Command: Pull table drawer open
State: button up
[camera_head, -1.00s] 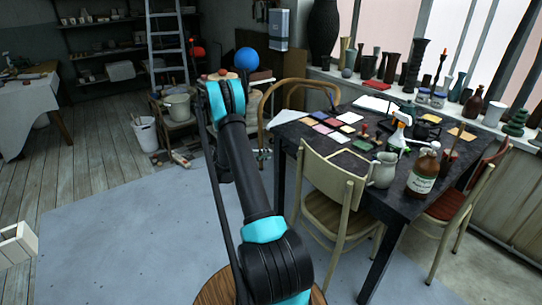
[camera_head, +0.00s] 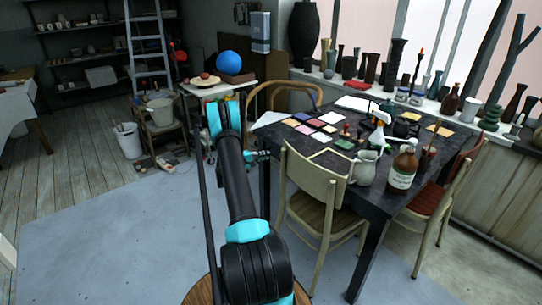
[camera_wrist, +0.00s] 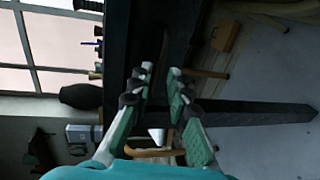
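The dark work table (camera_head: 375,200) stands right of my arm in the head view, with colour tiles and bottles on its top. In the wrist view the picture is turned sideways; the dark table edge (camera_wrist: 118,40) runs down from the top and a dark leg (camera_wrist: 260,112) reaches right. No drawer front or handle can be made out clearly in the shadow. My gripper (camera_wrist: 160,76) is open, its two fingers apart with nothing visible between them, pointing toward the dark table side. In the head view my arm mostly hides it.
A pale wooden chair (camera_head: 318,190) stands at the table's near side, and a red-seated chair (camera_head: 432,200) at its right. A curved-back chair (camera_head: 284,88) is behind. A white bucket (camera_head: 127,141) stands left. The blue-grey floor on the left is clear.

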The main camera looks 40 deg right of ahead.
jog(key=shift+x, duration=2.5)
grip_shut()
